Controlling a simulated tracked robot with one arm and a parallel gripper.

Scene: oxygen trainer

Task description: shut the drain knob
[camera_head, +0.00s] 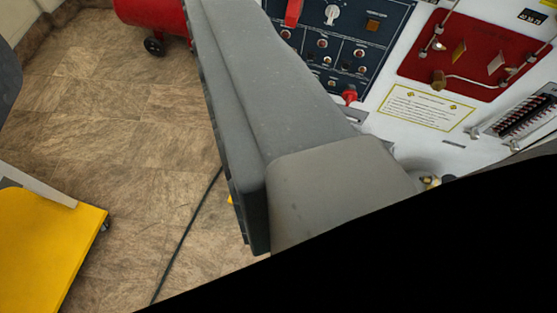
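No knob in the camera_head view can be told for sure as the drain knob. A red knob (349,97) sits at the lower right corner of the dark blue panel (312,68). A small brass fitting (431,181) shows lower down, partly hidden by a large black shape along the bottom right. A brass knob (438,78) sits on the red panel (478,62). The fingers of my gripper are not visible. I cannot tell where my gripper is relative to these parts.
A thick grey beam (275,100) runs down the middle, close to the camera. A red cylinder on wheels (150,14) stands at the top left. A yellow object (45,245) is at the lower left. Brown tiled floor (120,130) lies open between them, with a dark cable (188,235) across it.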

